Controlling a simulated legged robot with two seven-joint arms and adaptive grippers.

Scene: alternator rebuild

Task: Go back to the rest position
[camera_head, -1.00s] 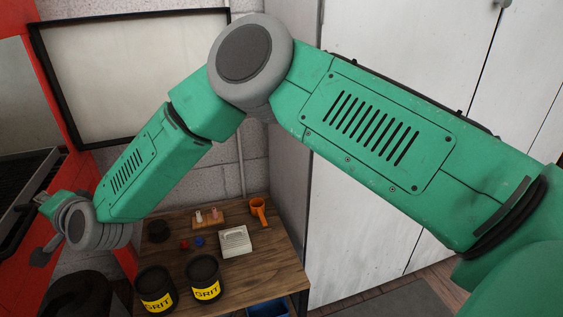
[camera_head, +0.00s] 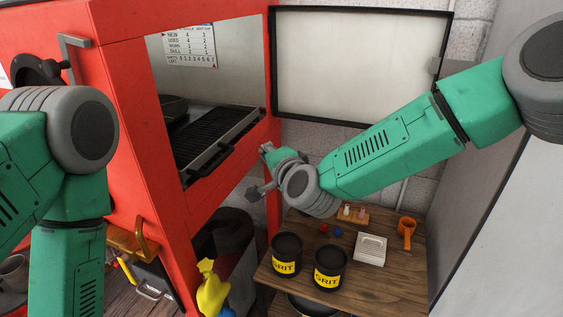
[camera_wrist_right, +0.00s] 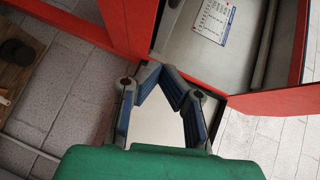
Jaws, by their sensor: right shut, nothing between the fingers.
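My right arm comes in from the right in the head view. Its right gripper (camera_head: 260,174) hangs in the air in front of the red cabinet's right edge, above and to the left of the wooden table. The right wrist view shows the gripper's two blue-padded fingers (camera_wrist_right: 159,74) bent inward with the tips together and nothing between them. My left arm (camera_head: 75,190) shows at the left edge of the head view and runs down out of the picture. My left gripper is out of view.
The red cabinet (camera_head: 116,92) stands open with a grate (camera_head: 215,138) inside. A yellow spray bottle (camera_head: 212,290) stands near the cabinet's base.

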